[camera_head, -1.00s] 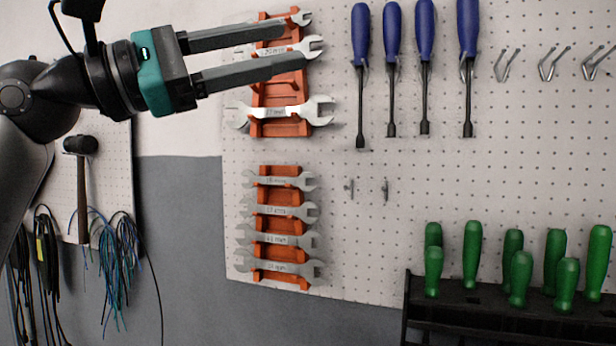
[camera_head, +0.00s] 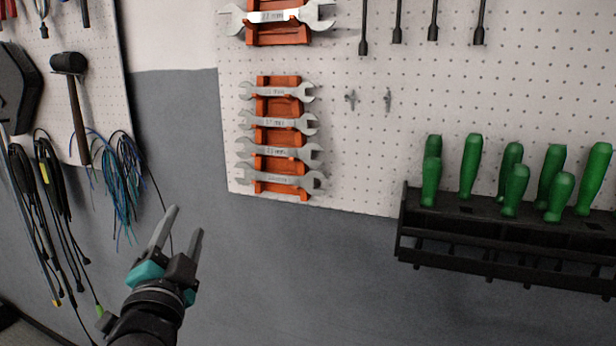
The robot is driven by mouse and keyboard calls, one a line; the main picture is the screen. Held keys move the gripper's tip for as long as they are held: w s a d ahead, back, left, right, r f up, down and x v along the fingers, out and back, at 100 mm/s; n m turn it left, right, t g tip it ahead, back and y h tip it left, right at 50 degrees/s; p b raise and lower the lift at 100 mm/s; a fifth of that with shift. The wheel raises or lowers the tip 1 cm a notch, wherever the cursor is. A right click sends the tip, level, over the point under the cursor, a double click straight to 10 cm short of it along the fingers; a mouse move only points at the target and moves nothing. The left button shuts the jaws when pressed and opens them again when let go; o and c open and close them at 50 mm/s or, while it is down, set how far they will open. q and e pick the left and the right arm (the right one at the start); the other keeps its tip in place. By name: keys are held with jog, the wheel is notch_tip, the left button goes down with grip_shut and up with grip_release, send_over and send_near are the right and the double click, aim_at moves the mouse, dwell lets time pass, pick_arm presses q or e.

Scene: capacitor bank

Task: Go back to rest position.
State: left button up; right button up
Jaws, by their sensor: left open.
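My left gripper (camera_head: 183,231) is at the lower left of the head view, with its arm coming up from the bottom edge. Its two grey fingers are parted, pointing up and slightly right, with nothing between them. It is in front of the grey wall, below and left of the orange wrench racks, and appears clear of everything. My right gripper does not show.
An orange rack (camera_head: 278,140) with several wrenches hangs on the white pegboard (camera_head: 350,150); another wrench (camera_head: 278,16) is above. A black rack (camera_head: 480,245) holds green-handled tools (camera_head: 469,165) at right. A hammer (camera_head: 72,105) and cables (camera_head: 120,185) hang at left. The lower middle wall is clear.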

pick_arm(q)
jog(key=s+f+n+g, duration=0.2)
jog(key=f+g, duration=0.1)
jog(key=f, duration=0.4)
jog(key=s+f+n+g, duration=0.2)
jog(key=s+f, duration=0.1)
jog(key=f, duration=0.3)
jog(key=s+d+f+n+g+h, duration=0.3)
jog(key=s+f+g, duration=0.8)
jog(key=s+f, duration=0.9)
jog(key=s+f+g+b, duration=0.15)
jog(key=f+b, duration=0.25)
jog(key=f, duration=1)
jog(key=s+f+b, duration=0.3)
jog(key=f, duration=1)
jog(key=s+a+f+b, duration=0.1)
jog(key=s+f+b, duration=0.2)
jog(key=s+f, duration=0.5)
jog(key=s+a+f+g+y+b, duration=0.1)
jog(key=s+f+b, duration=0.3)
jog(key=s+f, duration=0.4)
notch_tip(320, 180, down, 6)
jog(key=shift+a+r+n, duration=0.2)
jog(key=shift+n, duration=0.1)
